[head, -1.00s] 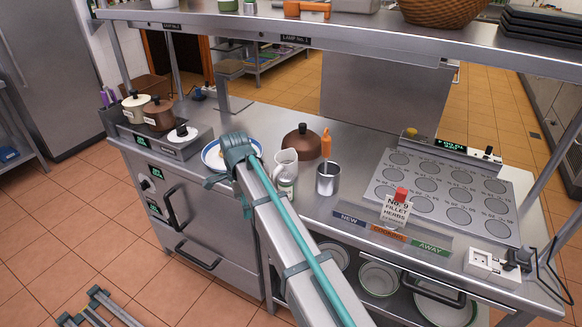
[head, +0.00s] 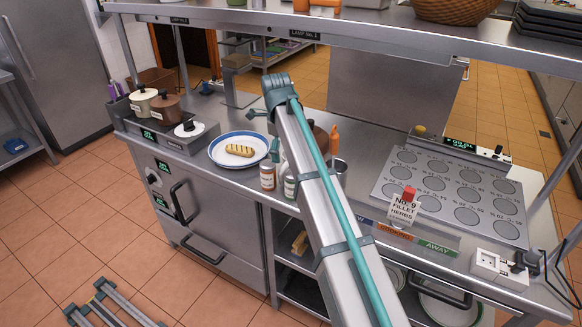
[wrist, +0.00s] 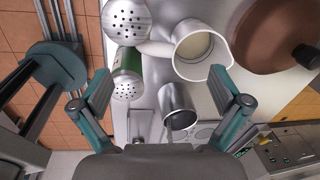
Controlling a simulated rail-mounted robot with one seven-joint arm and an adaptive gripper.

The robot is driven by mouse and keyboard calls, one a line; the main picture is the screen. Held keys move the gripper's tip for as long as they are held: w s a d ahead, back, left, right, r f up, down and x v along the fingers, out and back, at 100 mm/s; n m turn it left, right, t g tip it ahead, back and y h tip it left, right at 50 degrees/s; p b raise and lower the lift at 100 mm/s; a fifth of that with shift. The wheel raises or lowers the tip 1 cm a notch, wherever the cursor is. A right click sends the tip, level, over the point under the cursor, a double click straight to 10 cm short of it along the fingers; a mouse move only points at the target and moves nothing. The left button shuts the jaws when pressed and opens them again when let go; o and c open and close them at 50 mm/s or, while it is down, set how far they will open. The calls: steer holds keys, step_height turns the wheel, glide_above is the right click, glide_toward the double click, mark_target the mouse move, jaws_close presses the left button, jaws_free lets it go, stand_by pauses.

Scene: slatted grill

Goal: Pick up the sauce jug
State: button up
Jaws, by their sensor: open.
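The sauce jug (wrist: 203,50) is a white jug with pale sauce inside. In the wrist view it stands upper right of centre, its handle (wrist: 155,48) pointing left. In the head view my arm hides it. My gripper (wrist: 162,76) is open and empty, its two teal fingers spread wide above the worktop. The jug lies beyond the fingertips in the wrist view, and I see no contact. In the head view the gripper is mostly hidden behind my arm.
A metal cup (wrist: 178,105) and two perforated-top shakers (wrist: 127,20) (wrist: 127,75) crowd the jug. A brown domed lid (wrist: 262,35) is right of it. In the head view, a plate (head: 216,156) with grilled food (head: 240,150) sits left of my arm. A shelf (head: 400,40) spans above.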

mark_target(283, 168)
steer(key=f, duration=0.4)
steer(key=shift+w+d+p, duration=0.1)
steer(key=shift+w+p, duration=0.15)
steer(key=shift+p, duration=0.15)
steer(key=shift+s+d+f+p, duration=0.1)
steer(key=shift+f+p, duration=0.35)
steer(key=shift+f, duration=0.35)
steer(key=shift+w+f+p, duration=0.2)
steer(key=shift+f+p, duration=0.3)
steer(key=shift+f, duration=1.35)
steer(key=c, duration=1.7)
steer(key=shift+o, duration=0.2)
steer(key=shift+r, duration=0.25)
